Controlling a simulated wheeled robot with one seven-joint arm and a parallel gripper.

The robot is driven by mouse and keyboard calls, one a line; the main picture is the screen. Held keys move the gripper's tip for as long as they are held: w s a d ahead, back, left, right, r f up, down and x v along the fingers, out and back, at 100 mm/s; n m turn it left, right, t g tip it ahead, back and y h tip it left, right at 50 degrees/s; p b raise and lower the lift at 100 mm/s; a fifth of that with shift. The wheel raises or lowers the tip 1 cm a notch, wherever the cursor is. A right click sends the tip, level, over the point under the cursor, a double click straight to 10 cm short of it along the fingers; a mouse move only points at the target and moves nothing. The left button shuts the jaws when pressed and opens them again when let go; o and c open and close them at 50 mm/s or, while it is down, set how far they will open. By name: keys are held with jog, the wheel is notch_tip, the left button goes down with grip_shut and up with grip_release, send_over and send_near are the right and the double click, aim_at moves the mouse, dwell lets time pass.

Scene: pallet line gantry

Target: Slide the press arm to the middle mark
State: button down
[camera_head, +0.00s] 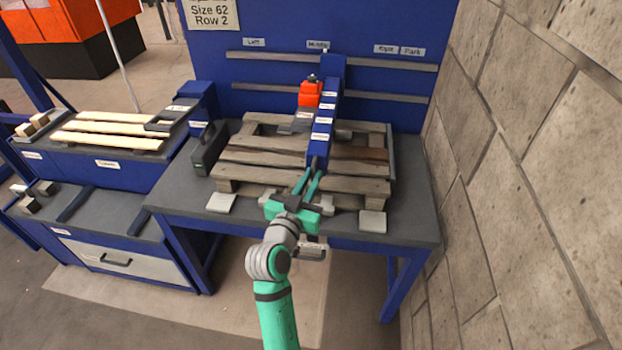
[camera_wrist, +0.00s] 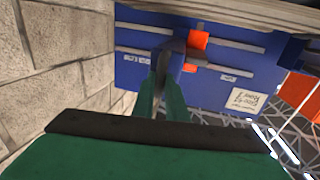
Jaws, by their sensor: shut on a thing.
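The blue press arm (camera_head: 324,124) with several white labels reaches out over the pallet from the blue back panel. It carries an orange-red unit (camera_head: 310,93) on its left side. Its back end stands at the "Middle" label (camera_head: 318,45) on the panel. My green gripper (camera_head: 311,184) is shut on the dark handle (camera_head: 316,164) at the arm's front end. In the wrist view the fingers (camera_wrist: 162,85) close on the handle, with the press arm (camera_wrist: 172,62) behind, partly hidden.
A wooden pallet (camera_head: 245,160) lies on the grey table (camera_head: 172,190) below the arm. Two rails run along the panel (camera_head: 395,105), with "Left" (camera_head: 254,42) and right-hand labels (camera_head: 399,50). A stone wall (camera_head: 500,150) stands close on the right. A bench (camera_head: 98,185) stands left.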

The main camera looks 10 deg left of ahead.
jog(key=c, duration=1.8)
grip_release()
jog(key=shift+o, duration=0.2)
jog(key=shift+s, duration=0.1)
jog(key=s+a, duration=0.2)
jog(key=s, duration=0.8)
jog(key=s+d+f+n+g+y, duration=0.1)
jog(key=s+d+f+n+y, duration=0.15)
jog(key=s+f, duration=0.6)
jog(key=s+d+f+n+g+y, duration=0.1)
jog(key=s+d+f+y, duration=0.15)
jog(key=s+f, duration=0.55)
jog(key=s+d, duration=0.3)
jog(key=s, duration=0.7)
jog(key=s+d+m+h, duration=0.1)
jog(key=s+d, duration=0.3)
jog(key=s, duration=0.6)
jog(key=shift+s+f+h, duration=0.15)
jog(key=shift+f+h, duration=0.15)
jog(key=shift+f, duration=0.15)
